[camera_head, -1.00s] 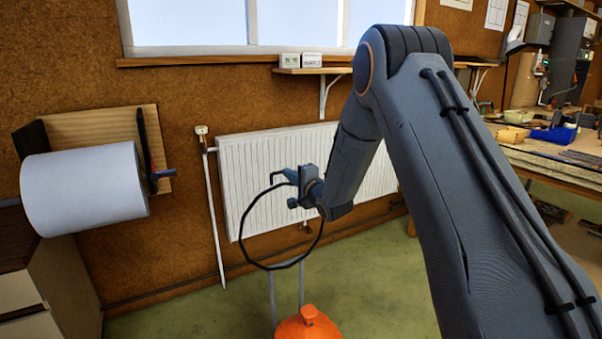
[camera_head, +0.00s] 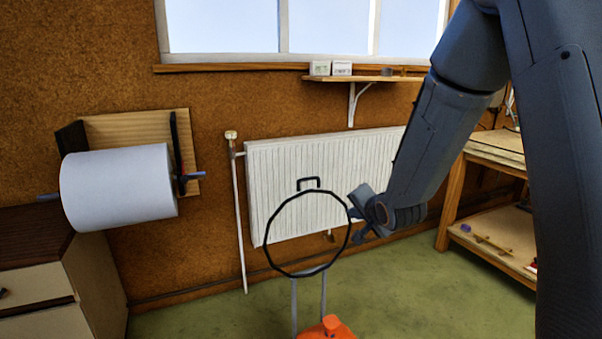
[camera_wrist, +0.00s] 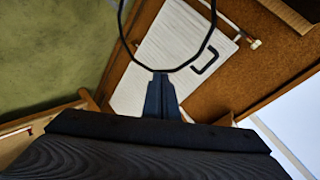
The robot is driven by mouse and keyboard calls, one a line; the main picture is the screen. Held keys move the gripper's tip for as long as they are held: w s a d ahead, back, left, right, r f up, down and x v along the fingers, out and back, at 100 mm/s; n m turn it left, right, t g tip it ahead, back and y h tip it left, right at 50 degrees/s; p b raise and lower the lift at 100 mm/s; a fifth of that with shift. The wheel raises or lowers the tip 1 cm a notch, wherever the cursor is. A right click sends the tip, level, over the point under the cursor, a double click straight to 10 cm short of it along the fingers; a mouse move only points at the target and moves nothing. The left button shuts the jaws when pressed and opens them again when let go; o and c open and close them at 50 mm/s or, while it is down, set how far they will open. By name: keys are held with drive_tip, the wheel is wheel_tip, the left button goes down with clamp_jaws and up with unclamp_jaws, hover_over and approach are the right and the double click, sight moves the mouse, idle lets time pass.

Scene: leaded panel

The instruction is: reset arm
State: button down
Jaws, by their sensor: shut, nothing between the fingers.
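My gripper (camera_head: 354,213) is just right of the rim of a black hoop (camera_head: 269,250) in the head view. In the wrist view, my gripper (camera_wrist: 160,77) has its fingers together with nothing between them, and the hoop (camera_wrist: 195,58) crosses in front of the fingertips. Whether they touch the hoop I cannot tell. The hoop has a black handle (camera_head: 308,180) at its top and stands on grey legs above an orange object (camera_head: 328,328).
A white radiator (camera_head: 275,160) hangs on the brown wall behind the hoop, below a small shelf (camera_head: 365,79). A paper roll (camera_head: 118,187) sticks out at left above a cabinet (camera_head: 45,285). A wooden bench (camera_head: 490,235) stands at right. Green floor (camera_head: 420,290) is open between.

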drive_tip(key=s+d+f+n+g+h, duration=0.1)
drive_tip(key=s+n+g, duration=0.3)
drive_tip(key=s, duration=1.3)
drive_tip(key=s+d+f+n+g+h, duration=0.1)
drive_tip(key=s+f+n+g, duration=0.3)
drive_tip(key=s, duration=1.4)
drive_tip(key=d+n+g, duration=0.1)
drive_tip(key=g, duration=0.2)
drive_tip(key=shift+n+g, duration=0.3)
